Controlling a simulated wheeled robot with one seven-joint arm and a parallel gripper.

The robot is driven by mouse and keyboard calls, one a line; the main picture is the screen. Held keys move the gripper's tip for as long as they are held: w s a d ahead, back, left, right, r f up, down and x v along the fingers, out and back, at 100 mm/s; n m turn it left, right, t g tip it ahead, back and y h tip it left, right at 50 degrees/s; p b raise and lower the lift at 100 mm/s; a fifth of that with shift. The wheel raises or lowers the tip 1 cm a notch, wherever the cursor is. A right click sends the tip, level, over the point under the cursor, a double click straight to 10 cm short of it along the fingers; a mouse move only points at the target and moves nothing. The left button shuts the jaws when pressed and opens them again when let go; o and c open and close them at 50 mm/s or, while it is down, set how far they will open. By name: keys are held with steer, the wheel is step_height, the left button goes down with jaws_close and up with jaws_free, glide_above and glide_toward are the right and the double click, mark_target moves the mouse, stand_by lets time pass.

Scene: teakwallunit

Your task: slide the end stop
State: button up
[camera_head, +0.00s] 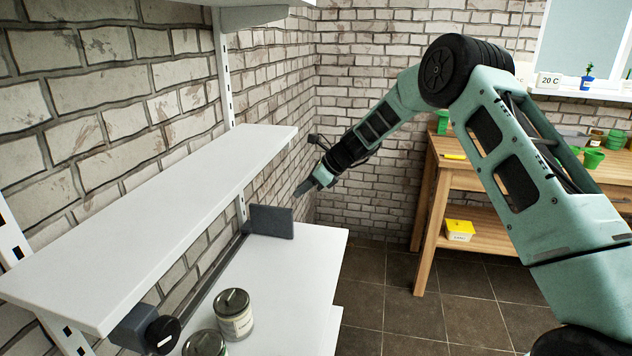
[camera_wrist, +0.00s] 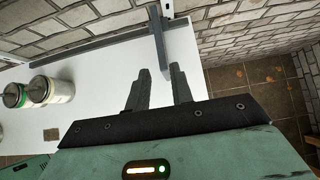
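The end stop (camera_head: 270,222) is a dark grey upright plate at the far end of the lower white shelf, on a dark rail (camera_head: 215,278) along the wall side. In the wrist view the end stop (camera_wrist: 158,38) shows nearly edge-on, just ahead of my fingers. My gripper (camera_head: 303,188) is above and near the plate's right end in the head view. In the wrist view my gripper (camera_wrist: 160,70) is open, with the plate's near end lined up with the gap between the fingertips. I cannot tell whether they touch.
Metal cans (camera_head: 233,314) stand on the near part of the lower shelf (camera_head: 300,290). A dark block with a black round knob (camera_head: 162,334) is at the rail's near end. The upper white shelf (camera_head: 150,215) overhangs the rail. A wooden bench (camera_head: 428,215) stands at the right.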

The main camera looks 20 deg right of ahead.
steer(key=shift+v, duration=2.6)
steer(key=shift+s, duration=0.1)
steer(key=s+a+r+n+g+h, duration=0.1)
steer(key=s+a+r+n+g, duration=0.15)
steer(key=s+a+n, duration=0.7)
steer(key=s+a+r+n+g+h, duration=0.1)
steer(key=s+a+r+n+g, duration=0.15)
steer(key=s+a+n, duration=0.95)
steer(key=s+d+f+n+h, duration=0.1)
steer(key=s+n, duration=0.4)
steer(key=s, duration=0.8)
steer(key=s+d+f+n+h, duration=0.1)
steer(key=s+d+n+h, duration=0.2)
steer(key=s, duration=1.1)
steer(key=n, duration=0.3)
steer(key=shift+d+h, duration=0.3)
steer(key=shift+d, duration=0.1)
steer(key=shift+s+f+n, duration=0.1)
steer(key=shift+s+n, duration=0.05)
steer(key=shift+n, duration=0.1)
